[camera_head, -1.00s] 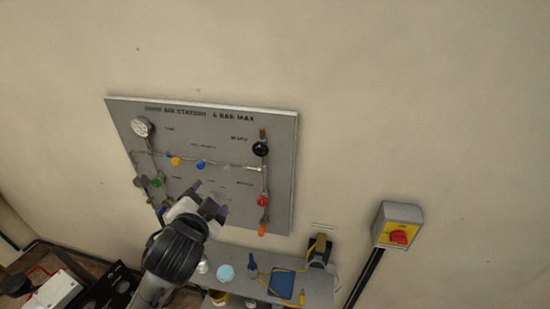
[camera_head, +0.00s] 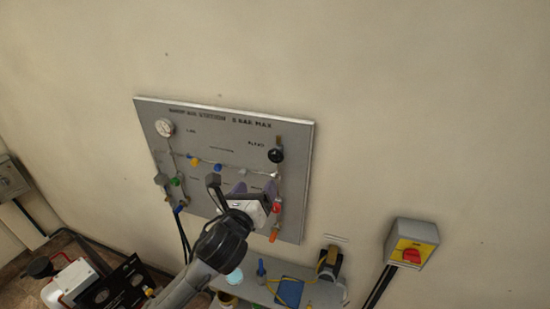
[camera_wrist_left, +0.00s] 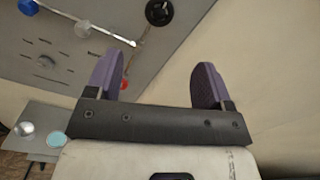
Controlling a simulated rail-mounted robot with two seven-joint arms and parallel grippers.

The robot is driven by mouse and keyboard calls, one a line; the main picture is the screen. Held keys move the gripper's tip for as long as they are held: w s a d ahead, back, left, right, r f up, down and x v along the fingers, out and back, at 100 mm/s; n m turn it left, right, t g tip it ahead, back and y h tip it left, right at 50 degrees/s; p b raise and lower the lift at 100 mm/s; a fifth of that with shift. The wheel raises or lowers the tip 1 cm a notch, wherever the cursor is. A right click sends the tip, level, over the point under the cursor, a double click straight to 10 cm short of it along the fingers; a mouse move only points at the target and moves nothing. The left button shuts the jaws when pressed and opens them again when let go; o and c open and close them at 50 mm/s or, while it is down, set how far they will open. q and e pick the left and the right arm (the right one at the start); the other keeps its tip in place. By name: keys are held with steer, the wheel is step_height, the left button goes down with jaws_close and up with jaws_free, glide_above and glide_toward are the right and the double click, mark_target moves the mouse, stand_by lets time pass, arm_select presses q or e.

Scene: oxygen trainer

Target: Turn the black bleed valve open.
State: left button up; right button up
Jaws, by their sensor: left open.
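The black bleed valve (camera_head: 275,155) is a round black knob at the upper right of the grey wall panel (camera_head: 225,140), under the "BLEED" label. It also shows at the top of the left wrist view (camera_wrist_left: 158,12), ahead of the fingers and apart from them. My left gripper (camera_head: 253,188) is in front of the lower right of the panel, below and slightly left of the black knob. Its two purple fingers are spread wide with nothing between them in the left wrist view (camera_wrist_left: 157,78). My right gripper is in neither view.
The panel has a white gauge (camera_head: 164,127), yellow (camera_head: 194,161), blue (camera_head: 218,168) and green (camera_head: 175,182) knobs, a red knob (camera_head: 277,207) and an orange handle (camera_head: 274,236). A shelf (camera_head: 322,293) with small items is below.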

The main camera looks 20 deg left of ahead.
mark_target(275, 157)
arm_select(q)
steer(key=shift+m, duration=0.4)
steer(key=w+p, duration=0.2)
steer(key=w, duration=1)
steer(key=shift+a, duration=0.15)
steer(key=shift+w+p, duration=0.35)
steer(key=shift+w, duration=0.55)
steer(key=c, duration=0.9)
